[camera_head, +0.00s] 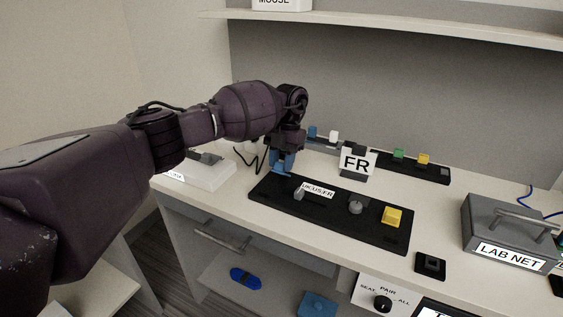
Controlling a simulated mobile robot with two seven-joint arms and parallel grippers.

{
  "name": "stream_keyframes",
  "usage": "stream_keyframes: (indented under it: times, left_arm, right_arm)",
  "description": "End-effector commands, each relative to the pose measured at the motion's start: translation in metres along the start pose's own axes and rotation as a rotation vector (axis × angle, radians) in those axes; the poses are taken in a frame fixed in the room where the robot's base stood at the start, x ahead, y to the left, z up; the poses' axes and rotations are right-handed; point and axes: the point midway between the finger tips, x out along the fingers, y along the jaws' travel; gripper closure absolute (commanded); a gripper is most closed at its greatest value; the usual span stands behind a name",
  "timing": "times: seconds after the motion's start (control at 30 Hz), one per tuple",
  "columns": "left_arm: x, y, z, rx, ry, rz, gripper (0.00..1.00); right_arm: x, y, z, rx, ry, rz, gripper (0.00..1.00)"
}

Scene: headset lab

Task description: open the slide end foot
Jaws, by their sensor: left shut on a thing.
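My left gripper (284,157) comes in from the left and points down at the far-left end of a black panel (270,190). It is shut on a small blue piece (281,167) at that end. The jaws and wrist hide part of the piece, so I cannot tell its full shape or which part is the slide's end foot. The panel also carries a label reading UK/US/FR (318,191), a grey lever (299,194), a grey knob (356,205) and a yellow block (392,217). My right gripper is not in view.
An FR sign (356,162) stands behind the panel. A dark strip (436,173) with green and yellow blocks lies at the back. A grey LAB NET box (510,230) is at right, a small black pad (430,265) in front. A white box (205,173) is left.

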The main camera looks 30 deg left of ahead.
Motion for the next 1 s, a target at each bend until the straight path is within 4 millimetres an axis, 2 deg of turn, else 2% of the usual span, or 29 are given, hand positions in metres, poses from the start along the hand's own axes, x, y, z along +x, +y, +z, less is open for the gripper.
stream_keyframes:
  times: [0.1, 0.13, 0.3, 0.67, 0.77, 1.0]
  left_arm:
    - [0.0, -0.001, 0.0, 0.001, -0.002, 0.0, 0.9]
    - [0.0, -0.001, 0.0, 0.001, -0.002, 0.0, 0.63]
    - [0.0, 0.0, 0.0, 0.001, -0.002, 0.0, 0.4]
    - [-0.006, 0.0, 0.0, 0.0, -0.003, 0.0, 0.4]
    - [-0.017, 0.0, 0.001, -0.001, -0.004, -0.001, 0.4]
    - [-0.061, -0.001, 0.0, 0.0, -0.005, 0.0, 0.4]
  right_arm:
    - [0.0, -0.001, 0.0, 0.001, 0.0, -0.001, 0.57]
    - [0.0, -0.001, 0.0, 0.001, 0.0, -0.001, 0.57]
    - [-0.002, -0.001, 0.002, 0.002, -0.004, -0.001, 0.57]
    - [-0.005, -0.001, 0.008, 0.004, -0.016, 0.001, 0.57]
    - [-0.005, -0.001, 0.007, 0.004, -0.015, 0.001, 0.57]
    - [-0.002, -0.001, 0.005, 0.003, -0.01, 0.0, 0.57]
